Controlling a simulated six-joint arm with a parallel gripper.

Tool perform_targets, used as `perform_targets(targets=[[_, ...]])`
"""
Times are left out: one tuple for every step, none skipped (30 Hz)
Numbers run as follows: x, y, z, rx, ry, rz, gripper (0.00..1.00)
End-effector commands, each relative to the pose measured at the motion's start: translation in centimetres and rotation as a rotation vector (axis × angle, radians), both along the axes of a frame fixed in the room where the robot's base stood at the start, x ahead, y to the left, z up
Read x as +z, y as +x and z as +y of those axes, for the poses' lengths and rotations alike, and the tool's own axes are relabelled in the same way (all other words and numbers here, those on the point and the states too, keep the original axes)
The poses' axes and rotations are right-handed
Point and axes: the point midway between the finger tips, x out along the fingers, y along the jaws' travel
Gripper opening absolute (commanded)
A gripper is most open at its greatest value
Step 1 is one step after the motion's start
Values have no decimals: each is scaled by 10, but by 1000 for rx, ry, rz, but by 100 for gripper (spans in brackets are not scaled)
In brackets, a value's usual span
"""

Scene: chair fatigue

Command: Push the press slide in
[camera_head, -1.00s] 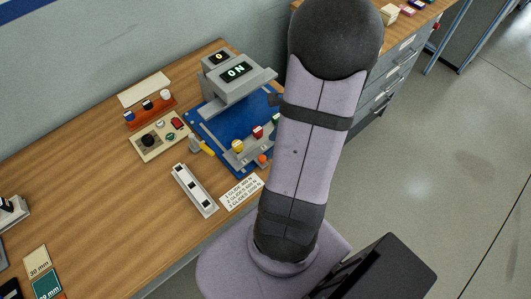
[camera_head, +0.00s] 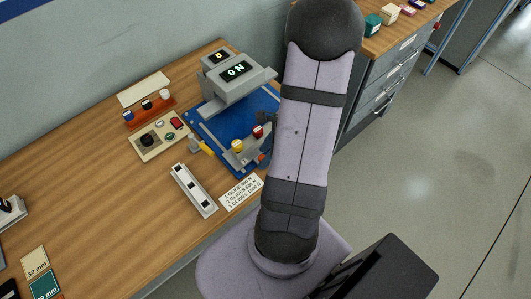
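The press is a grey machine with a lit "ON" display (camera_head: 236,69) on its head, standing over a blue base plate (camera_head: 206,112). At its front right is a grey slide-like part (camera_head: 250,155) carrying a yellow knob (camera_head: 237,145) and a red knob (camera_head: 257,131). I cannot tell for sure which part is the press slide. A small dark part that looks like my gripper (camera_head: 267,118) shows at the left edge of my arm, close to the red knob. The rest is hidden behind my arm, so its fingers and any contact cannot be made out.
A control box (camera_head: 158,141) with knobs and a red button, and an orange rack (camera_head: 150,110), stand left of the press. A grey bar-shaped holder (camera_head: 193,190) and a printed label card (camera_head: 240,192) lie in front. A drawer cabinet (camera_head: 385,85) stands behind my arm.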

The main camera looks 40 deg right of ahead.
Motion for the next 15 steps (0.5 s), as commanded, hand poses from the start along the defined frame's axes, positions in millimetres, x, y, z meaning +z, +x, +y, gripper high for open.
perform_targets(targets=[[0, 0, 0, 0, 0, 0, 38], [0, 0, 0, 0, 0, 0, 38], [0, 0, 0, 0, 0, 0, 31], [0, 0, 0, 0, 0, 0, 24], [0, 0, 0, 0, 0, 0, 17], [0, 0, 0, 0, 0, 0, 7], [0, 0, 0, 0, 0, 0, 0], [0, 0, 0, 0, 0, 0, 0], [0, 0, 0, 0, 0, 0, 0], [0, 0, 0, 0, 0, 0, 0], [0, 0, 0, 0, 0, 0, 0], [0, 1, 0, 0, 0, 0, 0], [1, 3, 0, 1, 0, 0, 0], [1, 5, 0, 2, 0, 0, 0], [2, 11, -1, 2, 0, 0, 0]])
